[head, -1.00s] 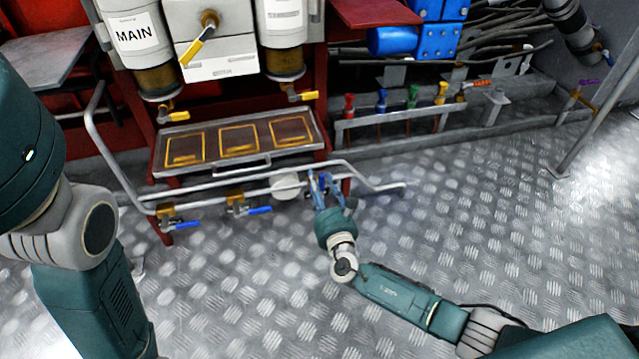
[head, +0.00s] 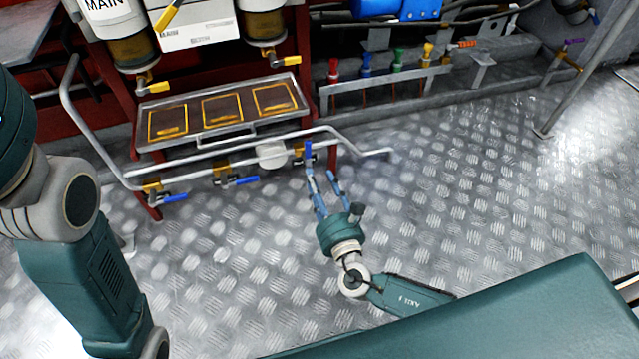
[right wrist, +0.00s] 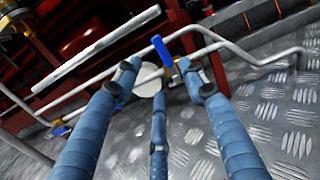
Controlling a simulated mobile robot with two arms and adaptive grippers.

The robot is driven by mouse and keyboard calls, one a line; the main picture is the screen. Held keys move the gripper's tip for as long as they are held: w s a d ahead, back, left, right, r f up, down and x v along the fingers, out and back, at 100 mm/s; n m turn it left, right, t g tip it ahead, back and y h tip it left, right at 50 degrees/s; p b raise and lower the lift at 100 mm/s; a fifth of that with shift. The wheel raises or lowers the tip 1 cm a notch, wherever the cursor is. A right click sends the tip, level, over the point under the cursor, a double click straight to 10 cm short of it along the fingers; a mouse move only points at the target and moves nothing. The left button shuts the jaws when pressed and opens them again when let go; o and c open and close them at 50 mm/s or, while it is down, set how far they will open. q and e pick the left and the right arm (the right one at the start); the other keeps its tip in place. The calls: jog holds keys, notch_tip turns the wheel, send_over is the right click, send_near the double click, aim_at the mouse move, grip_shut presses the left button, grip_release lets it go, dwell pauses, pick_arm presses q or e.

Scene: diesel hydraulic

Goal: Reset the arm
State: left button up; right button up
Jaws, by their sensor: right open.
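My right gripper (head: 324,183) has blue fingers and is open and empty. It is over the floor just in front of the lower pipe of the red rack. In the right wrist view, its spread fingers (right wrist: 160,85) point at a valve with a blue handle (right wrist: 162,50), apparently with a gap between. The same blue handle (head: 308,152) shows in the head view just beyond the fingertips. My left arm (head: 75,255) fills the left edge of the head view; its gripper is out of frame.
The red rack carries a tray (head: 222,112) with three yellow-outlined panels. A bent grey pipe (head: 350,140) sticks out in front. Two more blue-handled valves (head: 235,181) sit left along the lower pipe. A low manifold (head: 390,85) with coloured valves stands behind. The patterned metal floor (head: 450,200) is clear.

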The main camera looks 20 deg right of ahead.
jog(key=shift+s, duration=0.3)
